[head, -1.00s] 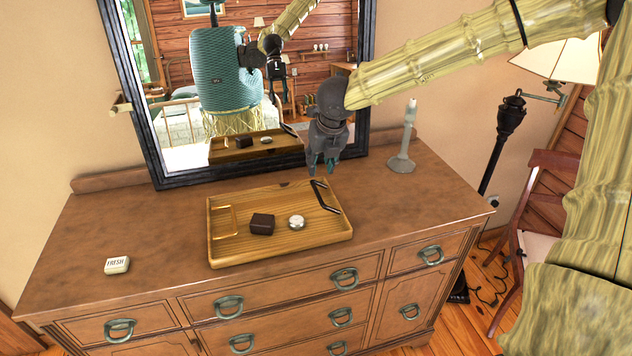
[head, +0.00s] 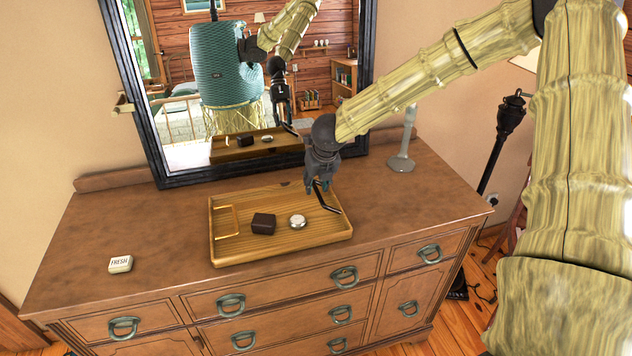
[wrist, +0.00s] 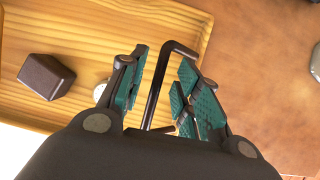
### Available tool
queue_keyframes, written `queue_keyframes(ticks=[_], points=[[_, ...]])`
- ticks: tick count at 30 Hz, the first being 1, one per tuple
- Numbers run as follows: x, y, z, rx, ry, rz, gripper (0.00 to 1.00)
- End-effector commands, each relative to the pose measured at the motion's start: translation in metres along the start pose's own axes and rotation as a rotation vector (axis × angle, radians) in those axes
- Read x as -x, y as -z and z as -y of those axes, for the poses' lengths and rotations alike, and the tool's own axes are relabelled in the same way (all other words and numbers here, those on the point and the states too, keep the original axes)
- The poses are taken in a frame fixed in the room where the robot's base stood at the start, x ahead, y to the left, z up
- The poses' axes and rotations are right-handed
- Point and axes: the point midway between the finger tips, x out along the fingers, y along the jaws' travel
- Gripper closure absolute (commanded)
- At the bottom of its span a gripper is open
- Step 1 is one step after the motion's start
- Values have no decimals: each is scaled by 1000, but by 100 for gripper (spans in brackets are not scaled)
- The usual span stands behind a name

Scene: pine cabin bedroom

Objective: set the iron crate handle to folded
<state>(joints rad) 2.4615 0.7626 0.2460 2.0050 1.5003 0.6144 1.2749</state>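The iron crate handle (head: 328,206) is a thin black bar at the right end of the wooden crate (head: 283,254). It looks raised above the rim, but its exact angle is hard to tell. In the wrist view, the handle (wrist: 155,88) runs between the two teal-padded fingers, with its bent end just past them. My gripper (head: 317,189) is at the handle's far end in the head view. In the wrist view, my gripper (wrist: 160,82) is open around the bar, with gaps visible on both sides. My gripper hides part of the handle in the head view.
A dark block (head: 263,224) and a round white tin (head: 297,222) lie inside. A mirror (head: 150,120) stands behind, a grey candlestick (head: 402,160) behind right. A "FRESH" box (head: 120,264) sits left on the dresser.

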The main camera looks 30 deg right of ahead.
Motion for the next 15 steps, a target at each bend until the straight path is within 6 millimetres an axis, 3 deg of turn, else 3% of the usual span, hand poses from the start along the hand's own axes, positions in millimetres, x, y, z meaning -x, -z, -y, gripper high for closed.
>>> queue_keyframes(ticks=[13, 15], points=[[-6, 0, 0, 0, 0, 0, 67], [-6, 0, 0, 0, 0, 0, 78]])
